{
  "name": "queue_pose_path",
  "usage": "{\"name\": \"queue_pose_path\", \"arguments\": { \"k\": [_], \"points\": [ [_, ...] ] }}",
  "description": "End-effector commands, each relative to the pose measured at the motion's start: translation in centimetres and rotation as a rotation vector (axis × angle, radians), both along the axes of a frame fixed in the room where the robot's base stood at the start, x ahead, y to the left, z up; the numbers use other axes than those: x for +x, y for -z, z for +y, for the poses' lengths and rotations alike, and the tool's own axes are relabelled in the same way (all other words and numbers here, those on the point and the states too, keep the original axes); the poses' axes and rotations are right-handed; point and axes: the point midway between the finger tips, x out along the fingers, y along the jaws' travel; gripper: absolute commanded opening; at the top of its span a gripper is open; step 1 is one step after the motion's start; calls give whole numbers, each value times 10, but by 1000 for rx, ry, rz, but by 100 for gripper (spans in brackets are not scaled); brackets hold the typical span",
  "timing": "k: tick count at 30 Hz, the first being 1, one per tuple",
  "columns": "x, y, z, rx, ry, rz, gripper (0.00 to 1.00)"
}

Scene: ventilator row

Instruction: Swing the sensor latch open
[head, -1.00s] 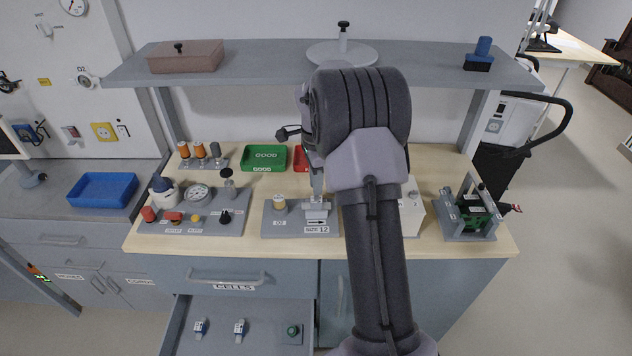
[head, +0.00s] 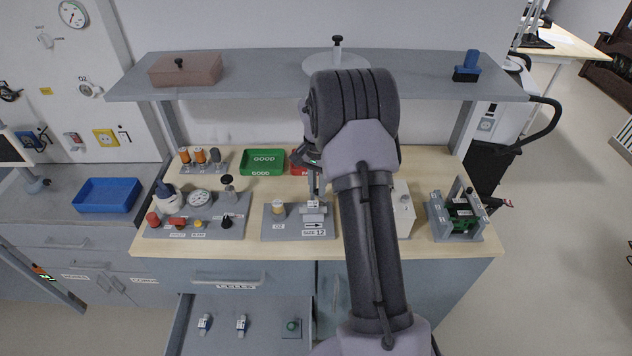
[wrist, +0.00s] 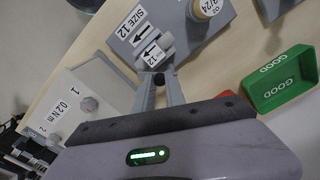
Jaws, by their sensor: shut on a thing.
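The sensor plate (head: 272,231) lies on the bench, with a cream cylinder (head: 278,208) labelled O2 at its left. In the wrist view, the cylinder (wrist: 206,8) is at the top right. A small grey latch piece (wrist: 153,52) with an arrow label sits beside the SIZE 12 label (wrist: 133,22); the latch piece also shows in the head view (head: 314,210). My gripper (wrist: 160,76) is shut on the near part of this latch piece. In the head view, my gripper (head: 313,190) comes down over it from behind my arm. The exact contact is small and partly hidden.
A green GOOD tray (head: 262,162) and a red tray (head: 297,161) stand behind the plate. A knob panel (head: 200,222) is at the left. A white box (head: 404,212) and a green-board fixture (head: 460,214) stand at the right. An open drawer (head: 262,335) sticks out below.

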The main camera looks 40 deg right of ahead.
Motion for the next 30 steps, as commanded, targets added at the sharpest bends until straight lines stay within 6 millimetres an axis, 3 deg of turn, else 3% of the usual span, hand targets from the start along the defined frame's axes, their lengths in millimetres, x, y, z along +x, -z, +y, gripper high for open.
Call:
{"name": "queue_pose_path", "arguments": {
  "k": [15, 30],
  "points": [
    [3, -2, -7, -1, -379, -2, 0],
    [5, -2, -10, -2, -492, -4, 0]
  ]
}}
